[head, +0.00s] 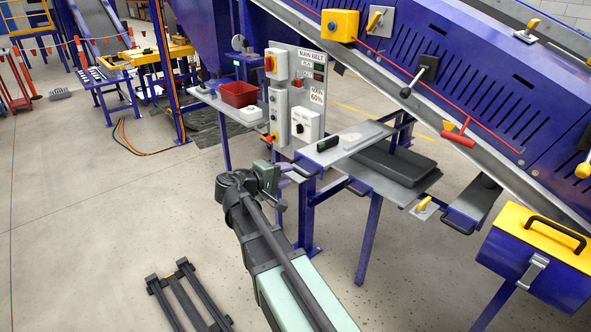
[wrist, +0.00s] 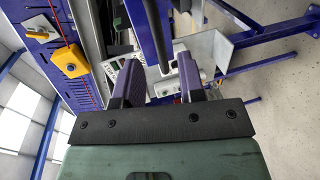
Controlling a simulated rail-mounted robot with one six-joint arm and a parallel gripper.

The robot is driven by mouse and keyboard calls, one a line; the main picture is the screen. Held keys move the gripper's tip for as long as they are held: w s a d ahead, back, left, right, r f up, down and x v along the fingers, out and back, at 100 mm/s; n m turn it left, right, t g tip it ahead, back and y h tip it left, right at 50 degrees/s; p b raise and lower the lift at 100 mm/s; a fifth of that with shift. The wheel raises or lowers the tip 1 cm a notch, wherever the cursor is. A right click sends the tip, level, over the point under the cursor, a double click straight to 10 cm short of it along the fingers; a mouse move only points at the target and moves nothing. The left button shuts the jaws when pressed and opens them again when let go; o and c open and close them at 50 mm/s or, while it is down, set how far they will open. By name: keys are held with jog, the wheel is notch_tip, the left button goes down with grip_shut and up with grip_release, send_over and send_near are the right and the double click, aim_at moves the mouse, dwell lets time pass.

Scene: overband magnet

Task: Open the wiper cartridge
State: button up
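No part is labelled as the wiper cartridge, so I cannot tell for sure which it is. A likely candidate is the flat grey drawer-like unit (head: 382,184) under the steel bench in the head view. It has a dark bar handle (head: 345,187) at its left front and a small yellow latch (head: 425,203) near its front corner. I see nothing gripped.
The bench top (head: 345,149) holds a small black item (head: 327,143). A control panel (head: 294,90) stands behind it, with a red bin (head: 238,93) to the left. The inclined conveyor (head: 450,75) rises behind. A blue-yellow toolbox (head: 538,255) stands at right. Floor at left is mostly clear.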

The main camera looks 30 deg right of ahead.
jog(key=v, duration=0.5)
jog(key=shift+a+p, duration=0.25)
jog(key=shift+p, duration=0.15)
jog(key=s+a+f+m+g+y, duration=0.1)
jog(key=s+a+f+g+y, duration=0.1)
jog(key=s+a+f+y, duration=1.1)
jog(key=shift+s+a+m+y, duration=0.4)
jog(key=shift+s+a+y, duration=0.35)
jog(key=shift+y, duration=0.45)
dwell(0.6)
